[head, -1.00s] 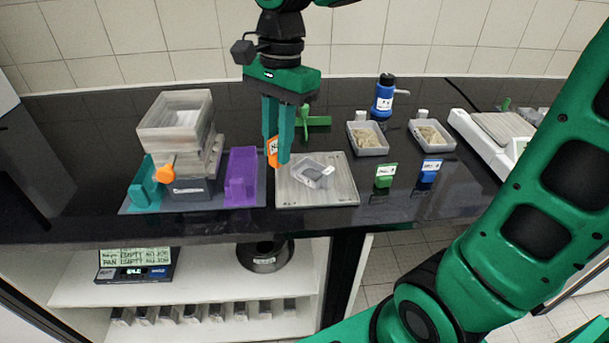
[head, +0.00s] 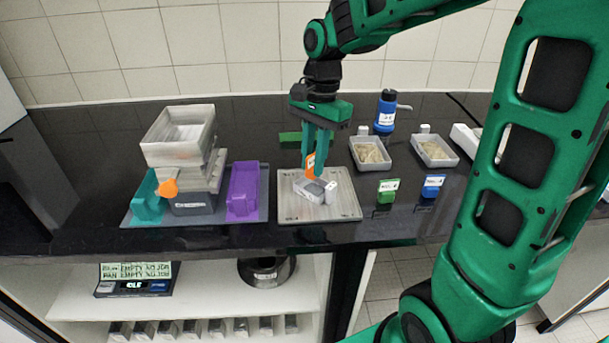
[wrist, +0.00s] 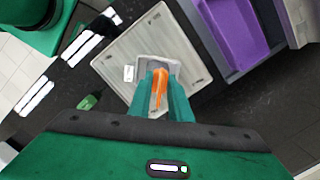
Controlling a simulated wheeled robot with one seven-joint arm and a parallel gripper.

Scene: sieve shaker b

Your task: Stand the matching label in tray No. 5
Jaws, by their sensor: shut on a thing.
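My gripper (head: 315,160) is shut on an orange label (head: 310,165) and holds it upright over a small grey tray (head: 312,197). The tray stands on a square pale board (head: 345,208). In the wrist view the gripper (wrist: 162,95) holds the orange label (wrist: 159,90) above the grey tray (wrist: 142,65), with the fingers hiding part of the tray. I cannot tell whether the label touches the tray floor. The label's text and the tray's number are too small to read.
A sieve stack (head: 180,140) and a purple holder (head: 244,190) stand on the left. Two grey trays of grainy material (head: 371,165) stand at the back right. Green (head: 387,195) and blue (head: 431,190) label stands are to the right. A blue bottle (head: 385,112) stands behind.

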